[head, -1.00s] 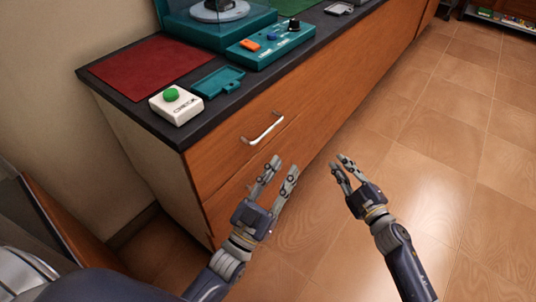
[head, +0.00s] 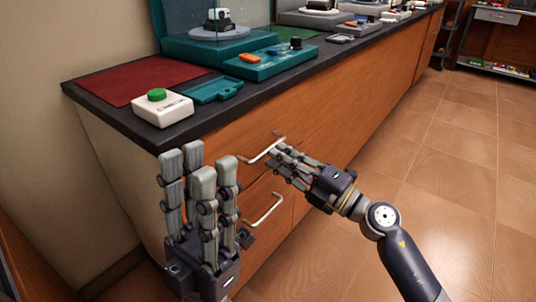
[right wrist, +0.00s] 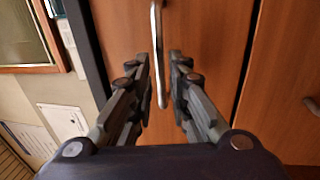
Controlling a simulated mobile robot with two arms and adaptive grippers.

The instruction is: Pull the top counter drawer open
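The top counter drawer (head: 222,137) is a wooden front under the dark countertop, and it looks closed. Its silver bar handle (head: 260,153) also shows in the right wrist view (right wrist: 157,45). My right gripper (head: 277,155) is at the right end of this handle. In the right wrist view its fingers (right wrist: 161,65) are apart, with the end of the handle between them; I cannot tell whether they touch it. My left gripper (head: 198,165) is raised in front of the counter's near corner, fingers up, open and empty, hiding part of the drawer fronts.
A lower drawer has its own silver handle (head: 265,211). On the dark countertop (head: 225,107) are a white box with a green button (head: 162,106), a teal tray (head: 212,90), a red mat (head: 142,80) and a teal control panel (head: 270,65). The tiled floor (head: 460,170) at right is clear.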

